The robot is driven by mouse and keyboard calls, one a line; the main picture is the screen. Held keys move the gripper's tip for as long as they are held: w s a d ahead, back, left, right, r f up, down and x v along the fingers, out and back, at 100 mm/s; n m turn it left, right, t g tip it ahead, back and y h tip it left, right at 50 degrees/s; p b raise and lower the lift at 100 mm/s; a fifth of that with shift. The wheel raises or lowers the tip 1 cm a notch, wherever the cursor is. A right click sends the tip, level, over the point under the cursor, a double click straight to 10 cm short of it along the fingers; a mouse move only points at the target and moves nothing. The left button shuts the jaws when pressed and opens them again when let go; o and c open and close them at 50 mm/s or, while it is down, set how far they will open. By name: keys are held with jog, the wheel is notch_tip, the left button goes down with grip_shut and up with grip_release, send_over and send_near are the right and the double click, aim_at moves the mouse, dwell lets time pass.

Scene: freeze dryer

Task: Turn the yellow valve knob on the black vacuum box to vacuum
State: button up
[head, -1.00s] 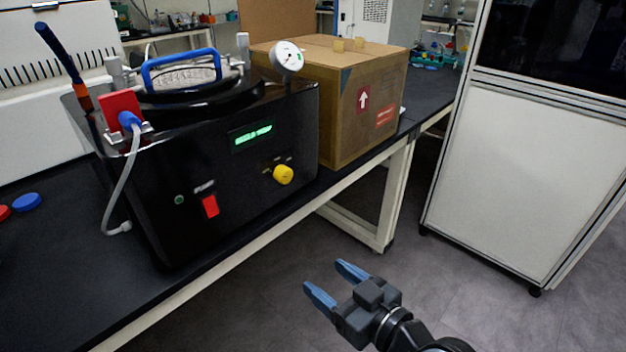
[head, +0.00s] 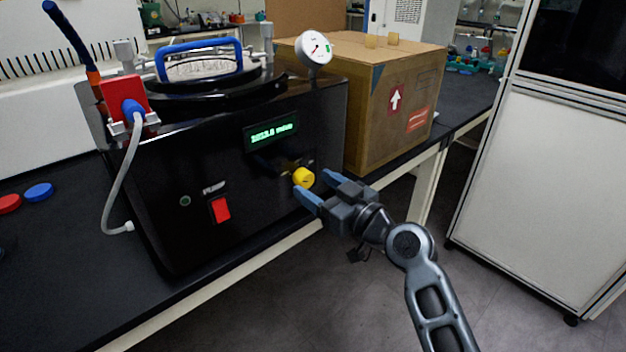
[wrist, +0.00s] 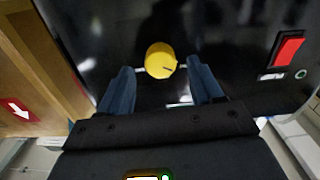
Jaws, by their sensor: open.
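The black vacuum box (head: 245,200) stands on the dark bench with a green lit display (head: 271,134) on its front. The yellow valve knob (head: 303,178) is on the front face, right of the red pump switch (head: 220,210). My gripper (head: 316,187) is open and empty at the knob, its blue fingers pointing at the panel. In the wrist view the knob (wrist: 160,60) lies between and just beyond the fingertips (wrist: 160,68), with gaps on both sides. A dark mark shows on the knob's lower right edge there. The panel labels around it are too small to read.
A cardboard box (head: 385,110) stands close to the right of the vacuum box. A round gauge (head: 314,48) and a lid with a blue handle (head: 200,47) are on top. A grey hose (head: 118,185) hangs at left. Floor in front is clear.

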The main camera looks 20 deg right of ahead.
jog(key=shift+x, duration=1.1)
jog(key=c, duration=1.1)
